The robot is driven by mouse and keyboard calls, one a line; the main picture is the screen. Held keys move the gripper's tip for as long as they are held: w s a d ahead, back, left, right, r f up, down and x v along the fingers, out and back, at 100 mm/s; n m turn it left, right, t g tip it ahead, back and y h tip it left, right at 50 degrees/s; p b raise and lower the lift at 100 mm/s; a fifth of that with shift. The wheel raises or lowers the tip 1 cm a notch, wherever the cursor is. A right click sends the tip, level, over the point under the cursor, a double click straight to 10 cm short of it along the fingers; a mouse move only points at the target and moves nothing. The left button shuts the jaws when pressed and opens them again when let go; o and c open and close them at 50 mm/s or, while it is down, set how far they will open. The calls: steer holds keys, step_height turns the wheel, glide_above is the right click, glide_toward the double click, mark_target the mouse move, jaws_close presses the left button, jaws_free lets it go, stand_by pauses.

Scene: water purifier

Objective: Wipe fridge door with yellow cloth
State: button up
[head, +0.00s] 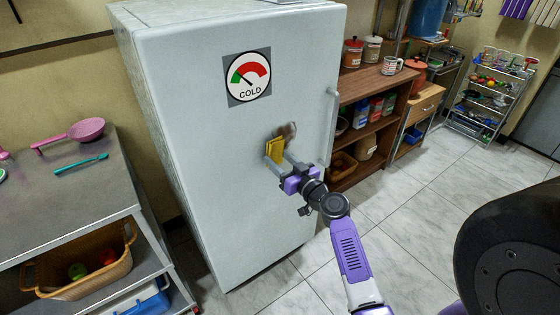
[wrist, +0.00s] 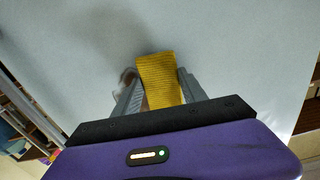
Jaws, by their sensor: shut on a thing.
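The white fridge door (head: 215,175) faces me, with a red and green COLD gauge (head: 247,79) on its upper part and a vertical handle (head: 332,125) at its right edge. A brownish smudge (head: 288,130) marks the door in the middle right. My gripper (head: 275,158) is shut on the folded yellow cloth (head: 275,149), just below and left of the smudge. The cloth also shows between the fingers in the wrist view (wrist: 158,80), close to the door surface (wrist: 225,45). I cannot tell whether it touches the door. Part of the smudge (wrist: 128,76) shows left of the cloth there.
A grey counter (head: 60,190) with a pink pan (head: 87,130) and a teal utensil (head: 82,164) stands left of the fridge. Wooden shelves (head: 385,85) with jars stand to the right. The tiled floor (head: 430,215) at right is clear.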

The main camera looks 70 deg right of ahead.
steer(key=shift+w+d, duration=0.4)
steer(key=shift+w, duration=0.2)
